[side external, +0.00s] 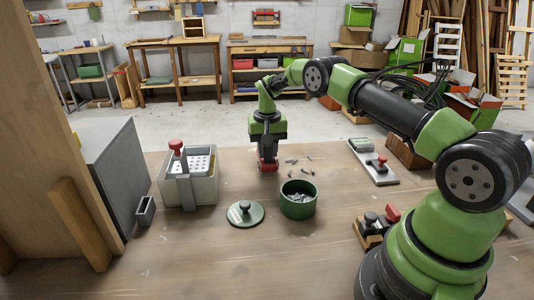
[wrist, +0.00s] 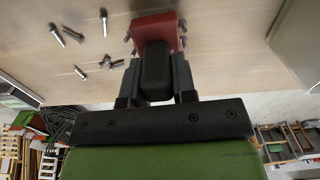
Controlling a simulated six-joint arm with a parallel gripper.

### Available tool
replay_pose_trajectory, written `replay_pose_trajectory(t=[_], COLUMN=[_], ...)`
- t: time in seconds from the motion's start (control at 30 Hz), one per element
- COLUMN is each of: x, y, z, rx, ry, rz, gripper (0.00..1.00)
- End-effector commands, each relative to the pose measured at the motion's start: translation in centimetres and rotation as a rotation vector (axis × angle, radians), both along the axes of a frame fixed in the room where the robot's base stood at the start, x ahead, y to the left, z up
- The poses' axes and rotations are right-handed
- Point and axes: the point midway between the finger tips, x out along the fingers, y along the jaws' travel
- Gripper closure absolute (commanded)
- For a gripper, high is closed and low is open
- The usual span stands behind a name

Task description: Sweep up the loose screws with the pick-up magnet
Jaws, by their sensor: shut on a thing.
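My gripper (side external: 267,142) points down at the table and is shut on the dark handle of the red pick-up magnet (side external: 267,164). The magnet is at or just above the tabletop; I cannot tell if it touches. It also shows in the wrist view (wrist: 166,32), beyond my gripper (wrist: 155,75), with a few small screws at its sides that seem to cling to it. Several loose grey screws (side external: 293,160) lie just right of the magnet. In the wrist view the loose screws (wrist: 72,34) lie to its left.
An open green tub (side external: 298,208) with grey bits inside stands in front of the screws. Its round green lid (side external: 245,215) lies beside it. A pale bin (side external: 202,192) stands left, and a grey plate with a red knob (side external: 374,168) lies right.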

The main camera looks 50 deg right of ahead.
Motion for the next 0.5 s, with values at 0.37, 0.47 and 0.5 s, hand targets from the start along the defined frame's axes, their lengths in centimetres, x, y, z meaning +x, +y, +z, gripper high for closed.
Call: replay_pose_trajectory(t=[0.37, 0.47, 0.5], x=[0.74, 0.46, 0.27], y=[-1.27, -1.13, -1.03], z=[0.08, 0.13, 0.15], rx=[0.001, 0.001, 0.001], ry=[-0.001, 0.001, 0.001], rz=[-0.001, 0.001, 0.001], gripper=[1.00, 1.00, 1.00])
